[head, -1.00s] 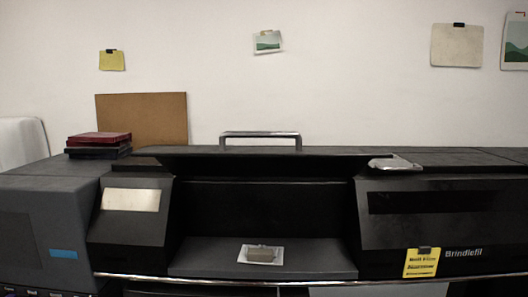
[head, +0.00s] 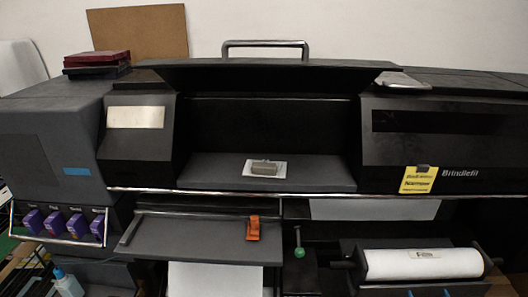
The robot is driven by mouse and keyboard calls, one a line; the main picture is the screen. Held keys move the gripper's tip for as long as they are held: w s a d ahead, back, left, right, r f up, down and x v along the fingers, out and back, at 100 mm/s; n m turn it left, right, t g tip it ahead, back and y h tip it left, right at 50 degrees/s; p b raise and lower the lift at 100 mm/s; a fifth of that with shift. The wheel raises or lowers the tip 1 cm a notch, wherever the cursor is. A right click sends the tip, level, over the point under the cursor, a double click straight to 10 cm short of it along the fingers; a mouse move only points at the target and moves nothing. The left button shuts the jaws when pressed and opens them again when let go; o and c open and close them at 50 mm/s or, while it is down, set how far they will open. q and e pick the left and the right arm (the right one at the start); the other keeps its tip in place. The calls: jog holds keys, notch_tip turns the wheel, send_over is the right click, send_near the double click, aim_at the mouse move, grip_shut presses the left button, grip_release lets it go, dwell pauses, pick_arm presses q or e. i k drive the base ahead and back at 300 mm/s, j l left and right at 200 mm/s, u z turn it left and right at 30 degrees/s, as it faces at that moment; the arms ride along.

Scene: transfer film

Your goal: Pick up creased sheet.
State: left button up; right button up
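No sheet in view shows a clear crease, so I cannot tell which one is the creased sheet. A white sheet (head: 215,278) hangs below the grey front flap of the machine, cut off by the bottom edge. A small white sheet (head: 279,169) lies on the grey shelf inside the machine's open bay, with a grey-brown block (head: 264,168) on top of it. Another pale sheet (head: 375,209) shows under the front rail at the right. Neither of my grippers is in view.
The wide dark machine (head: 270,120) has a raised lid with a metal handle (head: 265,44). An orange clip (head: 253,228) sits on the front flap (head: 195,237). A green-knobbed lever (head: 299,251) stands beside a white film roll (head: 422,263). Purple cartridges (head: 54,222) fill a left rack.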

aim_at(263, 167)
jog(key=i+u, duration=0.2)
jog(key=i, duration=0.25)
jog(key=i+l+u, duration=0.2)
jog(key=i, duration=0.2)
jog(key=i+j, duration=0.05)
jog(key=j, duration=0.05)
